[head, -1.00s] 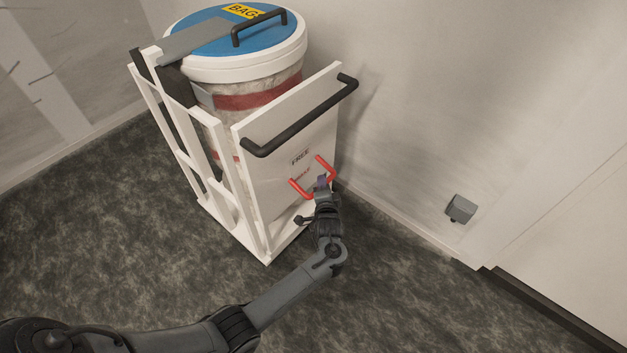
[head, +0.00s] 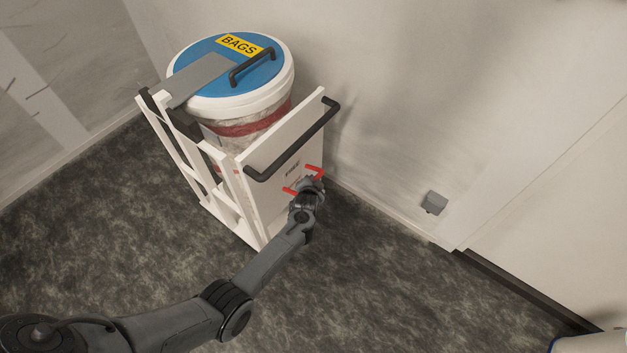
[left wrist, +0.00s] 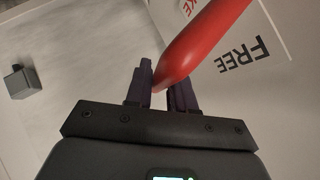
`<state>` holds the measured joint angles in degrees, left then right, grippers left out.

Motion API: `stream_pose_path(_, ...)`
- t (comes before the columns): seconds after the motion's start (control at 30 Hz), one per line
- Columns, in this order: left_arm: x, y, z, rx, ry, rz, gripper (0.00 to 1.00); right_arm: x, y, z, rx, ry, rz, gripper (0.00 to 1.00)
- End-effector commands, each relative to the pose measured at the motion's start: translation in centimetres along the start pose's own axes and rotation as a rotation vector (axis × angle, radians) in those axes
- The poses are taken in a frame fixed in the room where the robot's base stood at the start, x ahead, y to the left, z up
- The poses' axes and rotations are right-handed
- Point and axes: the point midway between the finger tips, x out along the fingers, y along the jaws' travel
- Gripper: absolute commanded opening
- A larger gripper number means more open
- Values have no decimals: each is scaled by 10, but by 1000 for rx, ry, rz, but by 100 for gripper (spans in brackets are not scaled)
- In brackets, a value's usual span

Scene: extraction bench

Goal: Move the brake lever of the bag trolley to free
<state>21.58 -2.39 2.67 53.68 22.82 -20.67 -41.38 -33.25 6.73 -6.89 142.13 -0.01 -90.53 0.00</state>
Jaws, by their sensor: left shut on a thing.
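The bag trolley (head: 263,228) is a white frame with an upright panel and a black push handle (head: 300,144). The FREE label (left wrist: 250,55) shows to the right. My right gripper is out of view.
A white drum with a blue lid (head: 205,100), marked BAGS, stands in the trolley. The wall is close behind and right of the trolley, with a small grey box (head: 434,203) low on it. Dark floor (head: 390,300) is open in front.

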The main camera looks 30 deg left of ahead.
Motion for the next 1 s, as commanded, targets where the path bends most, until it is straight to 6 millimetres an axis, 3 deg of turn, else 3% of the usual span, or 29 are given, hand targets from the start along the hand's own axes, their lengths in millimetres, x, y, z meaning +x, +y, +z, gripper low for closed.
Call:
stream_pose_path(0.6,-1,-7,-4,1,6,-9,0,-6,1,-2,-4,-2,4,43)
stream_pose_path(0.63,-1,-7,-4,1,6,-9,28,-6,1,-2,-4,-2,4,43)
stream_pose_path(0.73,-1,-7,-4,1,5,-8,43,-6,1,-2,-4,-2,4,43)
stream_pose_path(1.0,-1,-5,-3,2,3,-5,43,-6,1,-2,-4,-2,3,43)
